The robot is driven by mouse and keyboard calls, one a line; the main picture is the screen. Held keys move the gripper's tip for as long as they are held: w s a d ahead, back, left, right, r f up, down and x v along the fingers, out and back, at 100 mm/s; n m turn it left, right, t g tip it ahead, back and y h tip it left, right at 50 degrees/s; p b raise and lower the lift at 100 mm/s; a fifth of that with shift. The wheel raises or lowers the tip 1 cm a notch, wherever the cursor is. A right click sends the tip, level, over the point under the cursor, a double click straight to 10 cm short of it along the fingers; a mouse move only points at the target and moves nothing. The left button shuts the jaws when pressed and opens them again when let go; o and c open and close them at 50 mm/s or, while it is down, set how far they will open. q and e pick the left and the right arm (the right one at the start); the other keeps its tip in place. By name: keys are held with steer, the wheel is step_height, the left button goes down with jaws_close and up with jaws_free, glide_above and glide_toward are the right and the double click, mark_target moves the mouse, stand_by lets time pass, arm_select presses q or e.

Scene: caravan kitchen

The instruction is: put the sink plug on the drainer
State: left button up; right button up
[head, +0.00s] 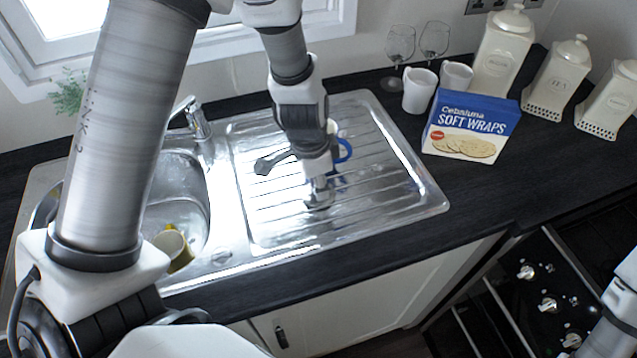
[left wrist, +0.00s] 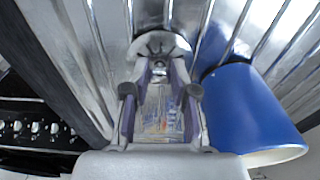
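The sink plug (left wrist: 160,45) shows in the left wrist view as a pale grey disc with a small knob, between my left fingertips. My left gripper (left wrist: 161,70) is closed in on the knob. In the head view my left gripper (head: 318,197) is low over the ribbed metal drainer (head: 400,190), near its middle. The plug is hard to make out there. I cannot tell whether the disc touches the drainer. Only part of my right arm shows at the lower right; its gripper is out of view.
A yellowish mug (head: 175,250) lies in the sink bowl (head: 190,205). A wraps box (head: 470,127), white mugs (head: 419,90), glasses and canisters stand at right. The drainer's right side is clear.

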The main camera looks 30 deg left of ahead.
mark_target(312, 194)
arm_select(q)
steer(key=shift+r, duration=0.1)
steer(key=shift+r+p, duration=0.3)
steer(key=shift+p, duration=0.15)
step_height(312, 194, up, 12)
steer(key=s+p, duration=0.1)
steer(key=shift+a+f, duration=0.25)
steer(key=shift+a, duration=0.2)
